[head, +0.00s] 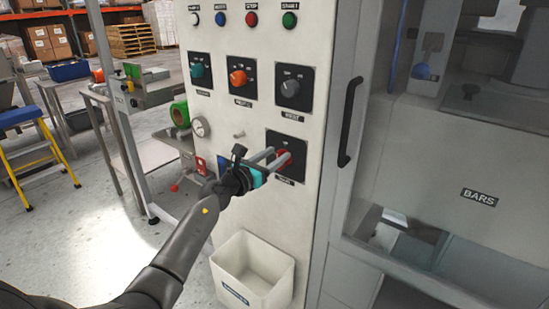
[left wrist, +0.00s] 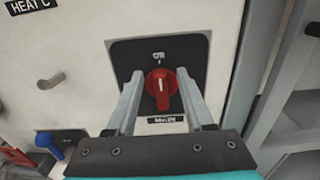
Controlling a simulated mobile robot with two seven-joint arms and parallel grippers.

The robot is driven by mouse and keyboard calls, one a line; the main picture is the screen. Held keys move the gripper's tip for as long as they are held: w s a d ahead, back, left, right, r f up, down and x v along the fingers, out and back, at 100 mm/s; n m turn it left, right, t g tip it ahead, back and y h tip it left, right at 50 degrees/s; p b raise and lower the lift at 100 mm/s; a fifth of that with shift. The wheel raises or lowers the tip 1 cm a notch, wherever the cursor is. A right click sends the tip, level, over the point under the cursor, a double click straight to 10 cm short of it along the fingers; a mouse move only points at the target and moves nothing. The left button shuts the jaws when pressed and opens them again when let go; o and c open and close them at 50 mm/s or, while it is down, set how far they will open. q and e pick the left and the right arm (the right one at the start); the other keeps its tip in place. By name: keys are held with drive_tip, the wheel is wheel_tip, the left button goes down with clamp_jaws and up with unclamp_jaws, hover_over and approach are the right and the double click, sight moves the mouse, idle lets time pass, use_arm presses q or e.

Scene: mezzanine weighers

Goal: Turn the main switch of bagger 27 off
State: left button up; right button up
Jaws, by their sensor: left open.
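The main switch is a red rotary knob (head: 285,157) on a black square plate (head: 299,148), low on the right of the pale panel. In the left wrist view the red knob (left wrist: 161,88) stands with its white mark pointing up, towards small lettering that I cannot read surely. My left gripper (head: 276,157) is open, with one finger on each side of the knob. In the left wrist view the fingers of my left gripper (left wrist: 160,78) show gaps to the knob; whether either touches it is not clear. My right gripper is not in view.
Above are three other rotary switches, teal (head: 199,70), orange (head: 239,77) and grey (head: 290,87), and a row of buttons. A short peg (left wrist: 50,82) and a blue handle (left wrist: 49,144) lie left of the switch. A white bin (head: 236,290) is below; a black door handle (head: 348,122) is right.

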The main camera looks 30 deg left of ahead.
use_arm(q)
clamp_jaws()
idle(0.5)
